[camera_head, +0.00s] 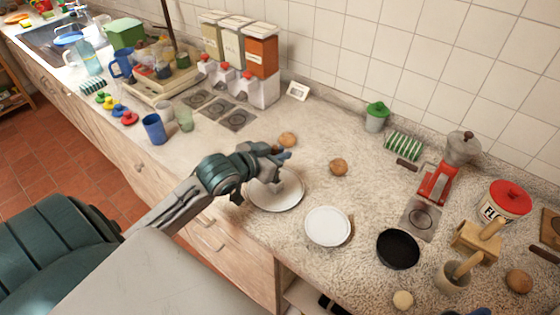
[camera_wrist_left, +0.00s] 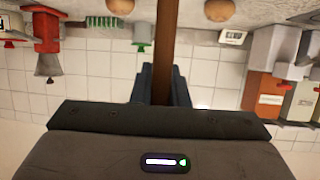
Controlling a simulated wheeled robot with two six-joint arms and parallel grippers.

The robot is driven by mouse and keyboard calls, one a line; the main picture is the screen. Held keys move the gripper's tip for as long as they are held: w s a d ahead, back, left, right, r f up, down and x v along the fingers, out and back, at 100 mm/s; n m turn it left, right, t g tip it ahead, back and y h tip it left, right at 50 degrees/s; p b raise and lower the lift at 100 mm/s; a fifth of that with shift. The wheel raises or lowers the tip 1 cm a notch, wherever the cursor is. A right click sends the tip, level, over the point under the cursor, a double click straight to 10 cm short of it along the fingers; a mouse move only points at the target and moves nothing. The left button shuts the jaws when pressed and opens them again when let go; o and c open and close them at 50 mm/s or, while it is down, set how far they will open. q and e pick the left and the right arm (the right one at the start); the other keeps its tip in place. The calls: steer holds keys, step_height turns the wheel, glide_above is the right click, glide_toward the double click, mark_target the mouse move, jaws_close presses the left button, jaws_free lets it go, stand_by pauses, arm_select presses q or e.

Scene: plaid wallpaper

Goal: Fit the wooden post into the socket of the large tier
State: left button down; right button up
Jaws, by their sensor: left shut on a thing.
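My left gripper (camera_head: 283,154) is shut on the wooden post and hangs over the counter beside the large tier. The post (camera_wrist_left: 166,45) shows in the left wrist view as a brown bar between the blue fingers (camera_wrist_left: 163,85), running to the top edge of that view. In the head view the gripper hides most of the post. The large tier (camera_head: 290,205), a white round plate, lies partly under my left gripper. Its middle is hard to make out, and I cannot tell whether the post touches it. My right gripper is not in view.
A smaller white plate (camera_head: 328,226) and a black round dish (camera_head: 398,249) lie to the right. Brown round items (camera_head: 338,167) (camera_head: 288,140) lie behind the large tier. A red grinder (camera_head: 437,183) and a flour tin (camera_head: 505,202) stand farther right.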

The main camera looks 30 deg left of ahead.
arm_select(q)
step_height(320, 180, down, 2)
steer(key=shift+w+f+p, duration=0.1)
steer(key=shift+f+p, duration=0.05)
steer(key=shift+p, duration=0.3)
steer(key=shift+f, duration=0.65)
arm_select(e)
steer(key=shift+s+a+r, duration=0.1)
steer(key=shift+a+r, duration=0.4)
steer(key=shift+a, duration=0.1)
arm_select(q)
steer(key=c, duration=1.8)
jaws_free()
steer(key=shift+f, duration=0.15)
steer(key=shift+c, duration=0.2)
steer(key=o, duration=0.4)
steer(key=shift+o, duration=0.2)
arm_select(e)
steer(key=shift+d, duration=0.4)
